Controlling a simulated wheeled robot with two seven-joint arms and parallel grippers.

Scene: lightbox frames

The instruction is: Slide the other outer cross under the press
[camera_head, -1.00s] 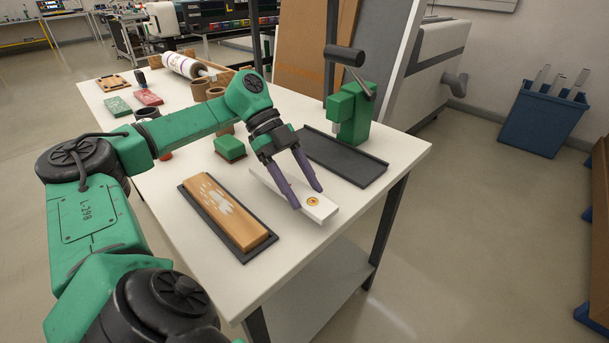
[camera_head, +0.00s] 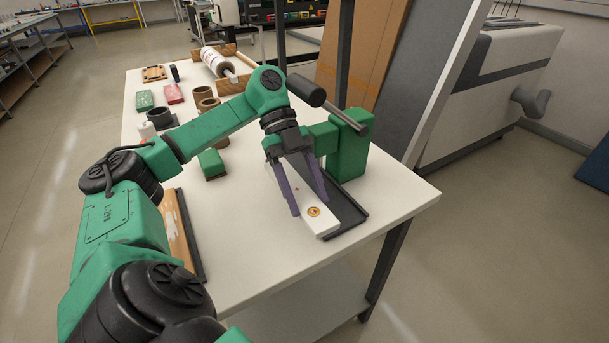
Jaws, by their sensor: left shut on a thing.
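My left gripper (camera_head: 309,204) is shut on a white strip (camera_head: 332,231), its purple fingers on either side. The strip has an orange round mark (camera_head: 313,211) near its near end and a small red mark (camera_head: 297,188) farther back; whether that is a cross is too small to tell. The strip lies over the dark tray (camera_head: 352,221) of the green press (camera_head: 349,146); I cannot tell whether it rests on it. The press has a lever with a black grip (camera_head: 305,90). My gripper and wrist hide the strip's middle and part of the press's front. My right gripper is out of view.
On the white table (camera_head: 390,190), a wooden block (camera_head: 179,228) on a dark base lies left, partly behind my arm. A green-topped block (camera_head: 212,163), brown cups (camera_head: 208,102) and a roll (camera_head: 217,62) stand farther back. The table's right front corner is clear.

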